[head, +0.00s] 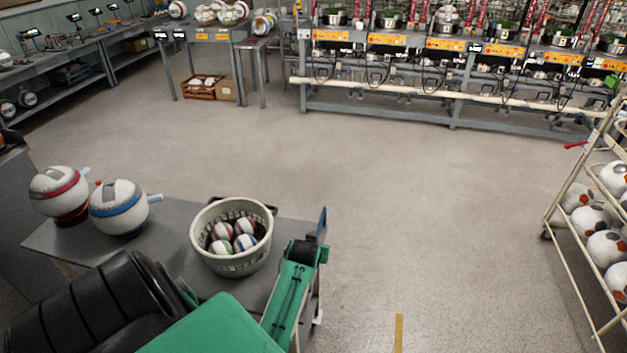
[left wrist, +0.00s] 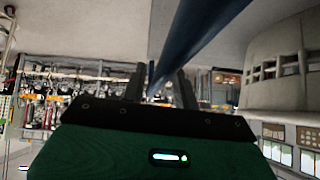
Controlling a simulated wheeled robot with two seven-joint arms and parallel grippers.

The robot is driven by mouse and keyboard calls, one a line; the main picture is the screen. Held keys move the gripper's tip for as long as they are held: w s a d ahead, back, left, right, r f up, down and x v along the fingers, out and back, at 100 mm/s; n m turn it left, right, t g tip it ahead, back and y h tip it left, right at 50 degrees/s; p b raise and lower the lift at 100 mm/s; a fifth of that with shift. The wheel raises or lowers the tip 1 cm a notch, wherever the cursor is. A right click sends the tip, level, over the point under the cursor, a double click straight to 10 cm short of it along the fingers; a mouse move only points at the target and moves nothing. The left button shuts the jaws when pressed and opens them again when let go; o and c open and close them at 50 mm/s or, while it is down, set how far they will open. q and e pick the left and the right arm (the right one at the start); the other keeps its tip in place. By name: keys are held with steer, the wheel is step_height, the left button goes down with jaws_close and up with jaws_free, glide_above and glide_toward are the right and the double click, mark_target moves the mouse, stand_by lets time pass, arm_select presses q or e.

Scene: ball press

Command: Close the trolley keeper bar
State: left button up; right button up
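My left arm comes in from the lower left of the head view, and its gripper (head: 308,252) is at the right end of a grey table-like top (head: 185,225). A short blue bar (head: 322,222) stands at that end, right by the gripper. In the left wrist view a long dark blue bar (left wrist: 195,42) runs from the upper right down towards the gap between my fingers (left wrist: 160,88). The fingers are apart, and I see no clear grip on the bar. A pale trolley rack (head: 556,205) with balls stands at the right, with a red handle (head: 575,145). I cannot tell which bar is the keeper bar. My right gripper is out of view.
A white basket (head: 205,260) with several small balls stands on the grey top, close left of the gripper. Two larger balls (head: 118,207) (head: 58,192) stand further left. A long workbench (head: 440,110) lines the back. The floor (head: 420,200) between is clear.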

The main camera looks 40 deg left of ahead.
arm_select(q)
steer(key=shift+r, duration=0.1)
steer(key=b+v, duration=0.2)
steer(key=v, duration=1.1)
steer(key=shift+s+d+r, duration=0.15)
steer(key=shift+s+r, duration=0.05)
stand_by(0.3)
